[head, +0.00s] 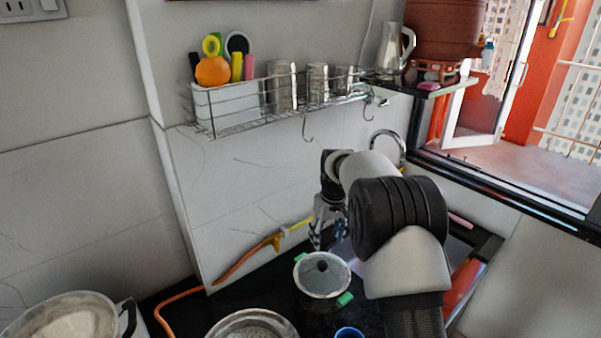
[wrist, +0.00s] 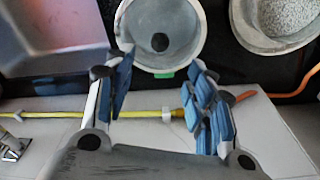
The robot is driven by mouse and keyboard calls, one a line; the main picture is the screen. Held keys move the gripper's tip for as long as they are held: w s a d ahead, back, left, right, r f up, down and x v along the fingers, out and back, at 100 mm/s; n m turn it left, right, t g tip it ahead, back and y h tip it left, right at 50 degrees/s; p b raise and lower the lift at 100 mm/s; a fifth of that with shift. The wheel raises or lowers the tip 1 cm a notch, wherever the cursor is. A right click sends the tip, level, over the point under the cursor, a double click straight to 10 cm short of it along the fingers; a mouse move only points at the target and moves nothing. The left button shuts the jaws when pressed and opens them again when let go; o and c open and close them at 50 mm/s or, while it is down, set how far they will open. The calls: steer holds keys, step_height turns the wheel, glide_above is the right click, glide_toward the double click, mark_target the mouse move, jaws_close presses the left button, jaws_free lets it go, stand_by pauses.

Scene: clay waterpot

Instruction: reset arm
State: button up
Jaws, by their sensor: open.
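My gripper (head: 326,222) hangs from my arm, pointing down, above the back of the black counter near the tiled wall. In the wrist view its two blue-padded fingers (wrist: 160,95) are spread apart with nothing between them. A lidded grey pot (head: 322,276) with a black knob and green handles stands on the counter just in front of my gripper. The pot also shows in the wrist view (wrist: 180,22), beyond the fingertips; I cannot tell the exact gap. The clay waterpot (head: 445,25) stands on the shelf at the upper right, away from my gripper.
A wire rack (head: 270,108) with steel cups hangs on the wall above. A steel jug (head: 390,48) stands beside the clay pot. An orange and yellow gas hose (head: 247,263) runs along the wall. A pan (head: 252,325) and a large pot (head: 70,318) stand in front.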

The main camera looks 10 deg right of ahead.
steer(key=s+r+m+t+b, duration=0.1)
steer(key=s+r+m+t, duration=0.1)
steer(key=s+r, duration=1.7)
steer(key=s+f, duration=0.2)
steer(key=s, duration=0.9)
steer(key=s+f+m+t+b, duration=0.1)
steer(key=s+f, duration=0.2)
steer(key=s, duration=0.9)
steer(key=shift+a, duration=0.2)
steer(key=shift+s, duration=0.1)
